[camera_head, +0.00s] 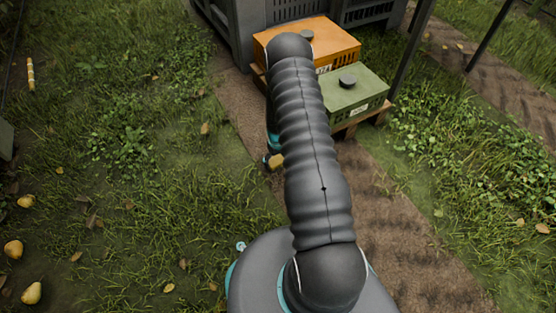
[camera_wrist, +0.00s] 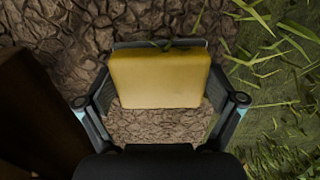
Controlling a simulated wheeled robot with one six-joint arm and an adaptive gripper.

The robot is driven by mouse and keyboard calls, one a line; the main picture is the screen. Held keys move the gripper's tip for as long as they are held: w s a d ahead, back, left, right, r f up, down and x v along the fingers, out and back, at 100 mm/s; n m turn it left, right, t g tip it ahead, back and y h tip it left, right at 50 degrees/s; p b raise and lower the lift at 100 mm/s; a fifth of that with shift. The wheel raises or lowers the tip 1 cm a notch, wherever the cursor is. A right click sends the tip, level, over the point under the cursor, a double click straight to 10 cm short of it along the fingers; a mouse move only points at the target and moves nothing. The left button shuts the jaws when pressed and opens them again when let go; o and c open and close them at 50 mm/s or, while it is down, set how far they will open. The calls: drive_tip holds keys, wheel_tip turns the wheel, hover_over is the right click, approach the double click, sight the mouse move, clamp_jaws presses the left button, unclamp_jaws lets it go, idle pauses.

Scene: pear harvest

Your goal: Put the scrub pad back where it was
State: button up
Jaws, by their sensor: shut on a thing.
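The scrub pad (camera_wrist: 160,78) is a yellow block between the fingers of my gripper (camera_wrist: 160,100) in the wrist view. My gripper is shut on it, with one finger at each side. Bare brown soil lies below the pad; I cannot tell whether the pad touches it. In the head view a small tan piece of the pad (camera_head: 276,161) shows beside my arm, low by the dirt strip. My arm hides most of the gripper there.
An orange box (camera_head: 340,50) and a green box (camera_head: 358,92), each with a dark round knob on top, stand on a wooden pallet (camera_head: 363,121). A large grey crate (camera_head: 250,25) is behind. Grass lies left, with several fallen pears (camera_head: 31,293). A dark post (camera_head: 411,50) stands right.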

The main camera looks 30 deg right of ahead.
drive_tip(key=o, duration=0.9)
drive_tip(key=shift+f, duration=0.1)
drive_tip(key=shift+c, duration=0.2)
wheel_tip(320, 180, up, 12)
drive_tip(key=p, duration=0.2)
wheel_tip(320, 180, up, 14)
drive_tip(key=r+t, duration=0.1)
hover_over(277, 159)
drive_tip(key=a, duration=0.3)
drive_tip(key=s+a+r+t, duration=0.1)
drive_tip(key=s+a+r, duration=0.15)
drive_tip(key=r, duration=0.55)
drive_tip(key=s+a+r+t, duration=0.1)
drive_tip(key=s+a+r, duration=0.15)
drive_tip(key=r, duration=0.45)
drive_tip(key=s+a+r+t, duration=0.1)
drive_tip(key=s+a+r, duration=0.3)
drive_tip(key=s+r, duration=0.3)
drive_tip(key=s+a+r+t, duration=0.1)
drive_tip(key=s+a+r, duration=0.3)
drive_tip(key=s, duration=1.2)
wheel_tip(277, 159, up, 4)
drive_tip(key=shift+r+t, duration=0.2)
drive_tip(key=shift+t, duration=0.1)
